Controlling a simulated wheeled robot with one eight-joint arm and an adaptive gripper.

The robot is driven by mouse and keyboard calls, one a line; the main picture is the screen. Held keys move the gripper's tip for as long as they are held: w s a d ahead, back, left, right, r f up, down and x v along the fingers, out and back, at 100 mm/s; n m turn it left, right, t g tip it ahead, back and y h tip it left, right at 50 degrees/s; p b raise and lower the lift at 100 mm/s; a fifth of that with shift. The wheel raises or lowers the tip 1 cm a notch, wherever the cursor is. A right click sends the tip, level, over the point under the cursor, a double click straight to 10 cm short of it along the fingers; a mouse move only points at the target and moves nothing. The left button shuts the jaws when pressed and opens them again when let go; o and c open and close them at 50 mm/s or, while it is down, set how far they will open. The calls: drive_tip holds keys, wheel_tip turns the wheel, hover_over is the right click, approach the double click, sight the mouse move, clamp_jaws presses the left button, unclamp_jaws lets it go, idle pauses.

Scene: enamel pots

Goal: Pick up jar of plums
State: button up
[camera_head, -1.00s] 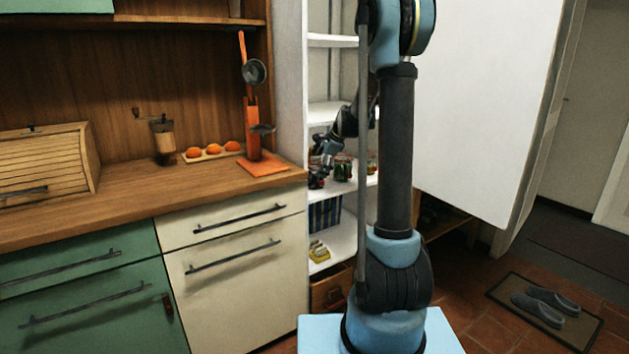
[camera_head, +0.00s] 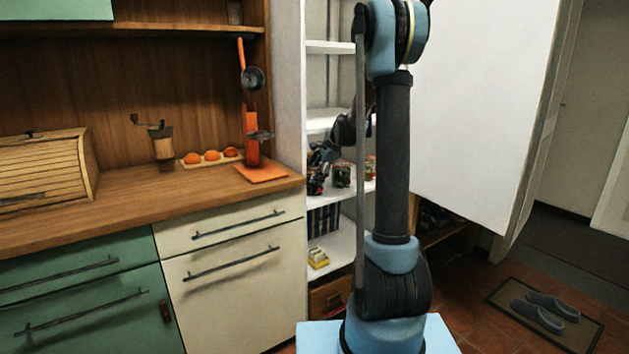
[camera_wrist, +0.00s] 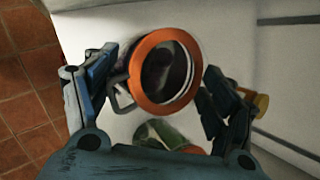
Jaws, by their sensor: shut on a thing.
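The jar of plums, a glass jar with an orange ring (camera_wrist: 136,72) around its mouth and dark contents, stands between the two fingers of my gripper (camera_wrist: 160,88) in the wrist view. A wire clasp shows at its left side. My gripper is shut on this jar, one finger on each side. In the head view my gripper (camera_head: 317,176) is inside the white cupboard at the jar shelf, partly hidden by its own links. I cannot tell there whether the jar is clear of the shelf.
Another jar with green contents (camera_wrist: 144,133) is close by in the wrist view; jars (camera_head: 342,176) also stand right of my gripper in the head view. The cupboard's side wall (camera_head: 289,90) is left, its open door (camera_head: 480,110) right. A shelf (camera_head: 325,122) is above.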

drive_tip(key=shift+s, duration=0.1)
drive_tip(key=shift+r, duration=0.55)
drive_tip(key=shift+s+d+r, duration=0.1)
drive_tip(key=shift+d, duration=0.05)
drive_tip(key=s+d, duration=0.3)
drive_tip(key=d, duration=0.1)
drive_tip(key=s+d, duration=0.8)
drive_tip(key=shift+s+d, duration=0.1)
drive_tip(key=shift+d, duration=0.15)
drive_tip(key=shift+c, duration=0.2)
drive_tip(key=shift+s+d, duration=0.25)
drive_tip(key=shift+s, duration=0.15)
